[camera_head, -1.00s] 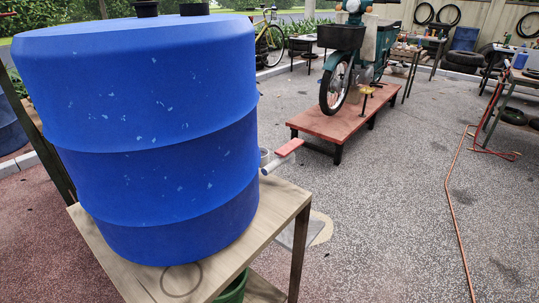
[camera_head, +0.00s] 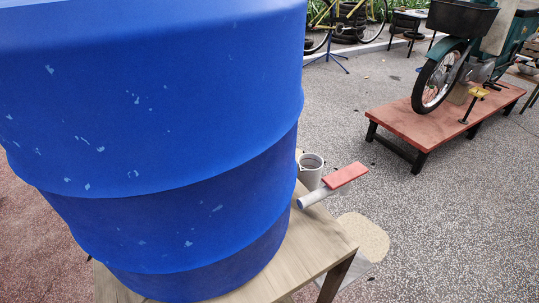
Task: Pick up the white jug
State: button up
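A white jug (camera_head: 311,176), greyish white with an open round top, shows just right of the big blue barrel (camera_head: 160,130). The barrel hides part of its left side. No handle or spout is clear. My gripper is not in view.
The barrel stands on a wooden table (camera_head: 318,246) and fills the left half. A red platform (camera_head: 420,125) carrying a motorcycle (camera_head: 448,75) stands at the upper right. Open grey paving (camera_head: 450,220) lies at the lower right. A bicycle (camera_head: 345,22) is at the back.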

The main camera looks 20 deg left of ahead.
aim_at(310, 166)
jog(key=i+l+u, duration=0.4)
jog(key=l+u, duration=0.2)
jog(key=i+l+u, duration=0.15)
jog(key=l+u, duration=0.15)
jog(key=i+l+u, duration=0.1)
jog(key=l+u, duration=0.2)
jog(key=l, duration=0.2)
jog(key=l+u, duration=0.3)
jog(key=l, duration=0.15)
jog(key=i+l+u, duration=0.1)
jog(key=l, duration=0.25)
jog(key=i+l+u, duration=0.1)
jog(key=l, duration=0.25)
jog(key=i, duration=0.1)
jog(key=z, duration=0.5)
jog(key=k, duration=0.05)
